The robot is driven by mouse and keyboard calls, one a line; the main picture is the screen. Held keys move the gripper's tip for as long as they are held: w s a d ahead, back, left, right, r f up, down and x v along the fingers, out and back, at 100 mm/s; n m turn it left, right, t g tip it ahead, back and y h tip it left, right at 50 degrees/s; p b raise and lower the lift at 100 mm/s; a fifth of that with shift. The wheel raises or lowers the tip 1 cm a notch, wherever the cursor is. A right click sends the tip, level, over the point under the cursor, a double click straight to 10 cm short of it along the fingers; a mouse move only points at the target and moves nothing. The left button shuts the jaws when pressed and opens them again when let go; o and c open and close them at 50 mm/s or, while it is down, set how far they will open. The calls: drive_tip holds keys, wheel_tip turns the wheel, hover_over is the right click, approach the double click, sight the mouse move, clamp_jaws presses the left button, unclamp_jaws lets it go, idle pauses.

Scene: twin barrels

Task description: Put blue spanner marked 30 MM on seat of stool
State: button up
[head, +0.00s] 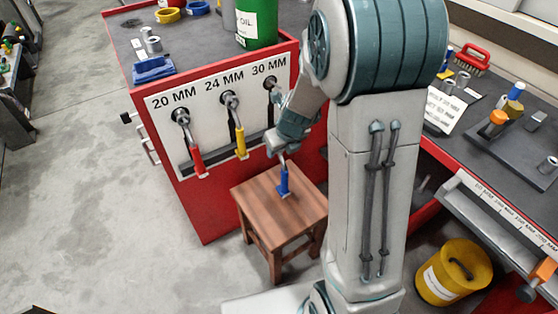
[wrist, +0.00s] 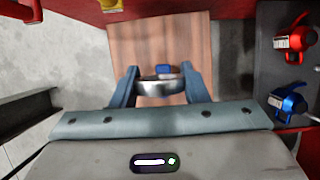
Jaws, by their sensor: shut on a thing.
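The blue spanner (head: 284,182) hangs upright from my gripper (head: 281,148), its blue handle pointing down over the seat of the wooden stool (head: 258,192). In the wrist view my gripper (wrist: 160,88) is shut on the spanner's metal head (wrist: 160,93), with a bit of blue handle showing beyond it. The stool's brown seat (wrist: 150,35) lies below. I cannot tell whether the handle's end touches the seat. The 30 MM hook (head: 271,84) on the white panel shows no spanner, though my arm partly covers that area.
Red (head: 192,150) and yellow (head: 239,140) spanners hang at 20 MM and 24 MM on the red cabinet (head: 215,205) behind the stool. A yellow barrel (head: 455,272) stands at lower right. A workbench (head: 500,130) runs along the right.

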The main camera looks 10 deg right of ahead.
sight(281, 155)
drive_tip(key=shift+w+a+f+b, duration=0.15)
drive_tip(key=shift+f+b, duration=1.25)
drive_tip(key=shift+f, duration=0.8)
drive_tip(key=shift+r, duration=0.1)
drive_tip(key=o, duration=0.5)
drive_tip(key=shift+f, duration=0.2)
drive_tip(key=o, duration=0.4)
